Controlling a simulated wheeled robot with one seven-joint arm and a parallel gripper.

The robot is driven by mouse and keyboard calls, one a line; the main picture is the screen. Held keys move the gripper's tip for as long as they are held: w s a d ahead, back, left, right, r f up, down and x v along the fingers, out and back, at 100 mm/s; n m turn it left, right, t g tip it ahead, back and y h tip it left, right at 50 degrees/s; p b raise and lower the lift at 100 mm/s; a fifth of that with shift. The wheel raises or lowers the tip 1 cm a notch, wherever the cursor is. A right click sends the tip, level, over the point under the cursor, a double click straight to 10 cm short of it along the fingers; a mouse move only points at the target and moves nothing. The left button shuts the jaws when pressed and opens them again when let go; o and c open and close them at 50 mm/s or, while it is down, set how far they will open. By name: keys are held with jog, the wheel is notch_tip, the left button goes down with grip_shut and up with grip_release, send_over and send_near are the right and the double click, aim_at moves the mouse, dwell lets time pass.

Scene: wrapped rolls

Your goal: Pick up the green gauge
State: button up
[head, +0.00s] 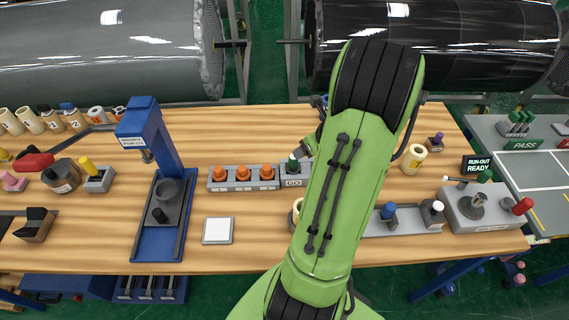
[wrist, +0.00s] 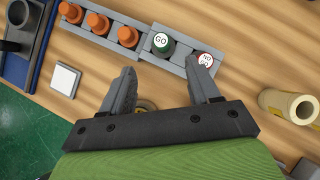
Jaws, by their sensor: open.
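The green gauge (wrist: 162,46), with a white top marked GO, stands in a slot of the grey rack (wrist: 147,54). It also shows in the head view (head: 293,164), just left of my green arm. My gripper (wrist: 161,73) is open and empty. In the wrist view its fingertips point toward the rack, with the green gauge just beyond the gap between them. A red gauge with a white NO GO top (wrist: 205,59) is beside it to the right, partly behind the right finger. My arm hides most of my gripper in the head view.
Several orange pegs (head: 239,173) stand in the rack left of the green gauge. A white square pad (head: 218,230) lies in front. A blue press (head: 158,200) stands to the left. A beige roll (wrist: 288,105) is at right. Bare wood lies behind the rack.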

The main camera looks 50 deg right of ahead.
aim_at(293, 157)
jog(key=x, duration=1.3)
jog(key=shift+s+d+b, duration=0.1)
jog(key=shift+b, duration=0.3)
jog(key=shift+s, duration=0.1)
jog(key=shift+c, duration=0.2)
jog(key=shift+r, duration=0.1)
grip_shut()
